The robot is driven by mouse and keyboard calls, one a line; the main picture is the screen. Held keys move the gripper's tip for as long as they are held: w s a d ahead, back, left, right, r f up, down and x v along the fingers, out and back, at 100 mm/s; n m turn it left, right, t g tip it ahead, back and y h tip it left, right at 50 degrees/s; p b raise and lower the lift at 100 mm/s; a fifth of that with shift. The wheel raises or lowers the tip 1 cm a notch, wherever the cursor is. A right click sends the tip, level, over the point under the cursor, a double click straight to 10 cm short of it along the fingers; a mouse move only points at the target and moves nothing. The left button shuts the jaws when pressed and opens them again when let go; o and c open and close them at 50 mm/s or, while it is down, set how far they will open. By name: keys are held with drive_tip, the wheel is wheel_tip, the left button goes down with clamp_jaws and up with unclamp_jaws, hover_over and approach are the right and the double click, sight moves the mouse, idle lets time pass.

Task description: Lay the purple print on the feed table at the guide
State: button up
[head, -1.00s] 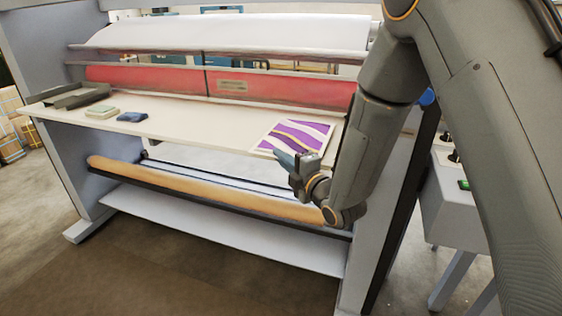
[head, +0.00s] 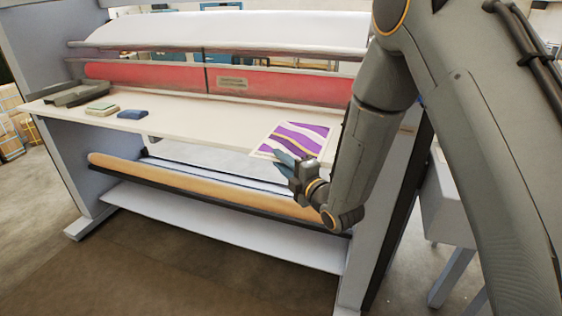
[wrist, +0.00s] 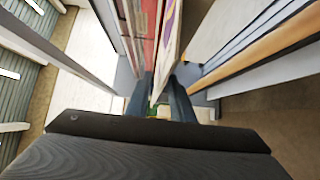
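The purple print (head: 297,137), with white and gold wavy bands and a pale border, lies at the right end of the cream feed table (head: 200,121), near its front edge. My gripper (head: 281,163) is at the print's front corner, with its fingers apart, one above and one below the edge. In the wrist view my gripper (wrist: 161,98) shows a gap between the fingers, with a thin pale edge running between them. The print (wrist: 172,22) shows there only as a purple sliver. I cannot make out the guide; my arm hides the table's right end.
Red rollers (head: 150,74) run behind the table under a white film roll (head: 230,32). A dark tray (head: 80,93), a green pad (head: 102,108) and a blue pad (head: 133,113) sit at the left. A tan roller (head: 190,184) lies below. The table's middle is clear.

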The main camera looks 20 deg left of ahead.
drive_tip(key=shift+r, duration=0.1)
drive_tip(key=shift+d+r, duration=0.1)
drive_tip(key=b+v, duration=0.3)
drive_tip(key=v, duration=0.9)
drive_tip(key=d+f+m+g+h, duration=0.2)
drive_tip(key=d+f+m+h, duration=0.25)
drive_tip(key=d+m, duration=0.35)
drive_tip(key=d+f+m+g+h, duration=0.25)
drive_tip(key=d+m+h, duration=0.35)
drive_tip(key=d, duration=0.5)
drive_tip(key=s+d+m+g+h, duration=0.1)
drive_tip(key=s+d+m+g, duration=0.2)
drive_tip(key=s+d+m, duration=0.2)
drive_tip(key=s+d+m+g+h, duration=0.1)
drive_tip(key=s+d+m+g, duration=0.3)
drive_tip(key=s+m, duration=0.4)
drive_tip(key=s+d, duration=0.1)
drive_tip(key=s, duration=0.3)
drive_tip(key=shift+r+h, duration=0.3)
drive_tip(key=shift+h, duration=0.05)
